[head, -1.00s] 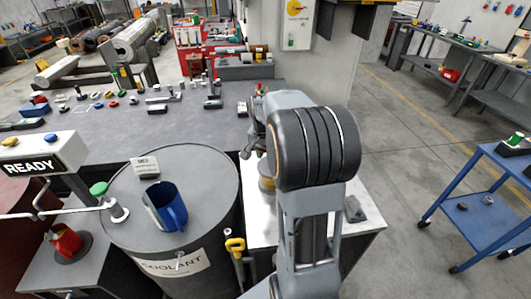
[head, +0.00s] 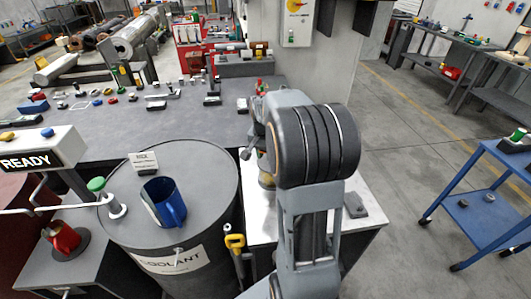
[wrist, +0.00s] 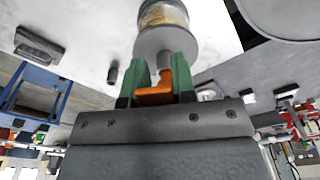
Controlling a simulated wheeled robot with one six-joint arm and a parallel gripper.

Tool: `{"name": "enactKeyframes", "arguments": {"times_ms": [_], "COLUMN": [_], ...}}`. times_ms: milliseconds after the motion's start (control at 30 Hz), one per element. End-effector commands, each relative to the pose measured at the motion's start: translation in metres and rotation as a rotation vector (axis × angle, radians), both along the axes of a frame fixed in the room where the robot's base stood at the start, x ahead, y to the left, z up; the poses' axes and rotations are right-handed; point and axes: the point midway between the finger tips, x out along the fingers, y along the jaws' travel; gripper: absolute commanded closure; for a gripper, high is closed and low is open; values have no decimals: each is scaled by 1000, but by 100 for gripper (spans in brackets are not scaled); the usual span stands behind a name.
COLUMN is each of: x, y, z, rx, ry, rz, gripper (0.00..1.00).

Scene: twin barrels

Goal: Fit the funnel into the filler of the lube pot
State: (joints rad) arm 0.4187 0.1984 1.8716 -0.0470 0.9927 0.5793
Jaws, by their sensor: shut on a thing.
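In the wrist view my gripper (wrist: 160,84) has its two green fingers shut on an orange piece (wrist: 157,96), which I take to be the funnel. Only a bent part of it shows; the fingers hide the rest. The lube pot (wrist: 164,20) is a clear cylinder with amber contents and a grey end. A short grey neck (wrist: 165,62) on that end reaches between the fingers, right by the orange piece. I cannot tell whether they touch or fit together. In the head view my arm hides the gripper and most of the pot.
A coolant drum (head: 205,157) with a blue jug (head: 164,203) on top stands left of the pale table (head: 262,227). A yellow-handled tool (head: 235,241) is at the drum's side. A small dark block (head: 356,206) lies right of my arm. A blue trolley (head: 485,220) stands farther right.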

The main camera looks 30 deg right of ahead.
Motion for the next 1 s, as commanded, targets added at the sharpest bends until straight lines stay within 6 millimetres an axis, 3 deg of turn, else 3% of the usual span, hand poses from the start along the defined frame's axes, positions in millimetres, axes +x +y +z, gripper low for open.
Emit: {"name": "enactKeyframes", "arguments": {"times_ms": [700, 733, 1000], "x": [0, 0, 0], "y": [0, 0, 0], "z": [-19, -18, -18], "rx": [0, -1, 0], "ry": [0, -1, 0], "rz": [0, 0, 0], "gripper": [99, 74, 48]}}
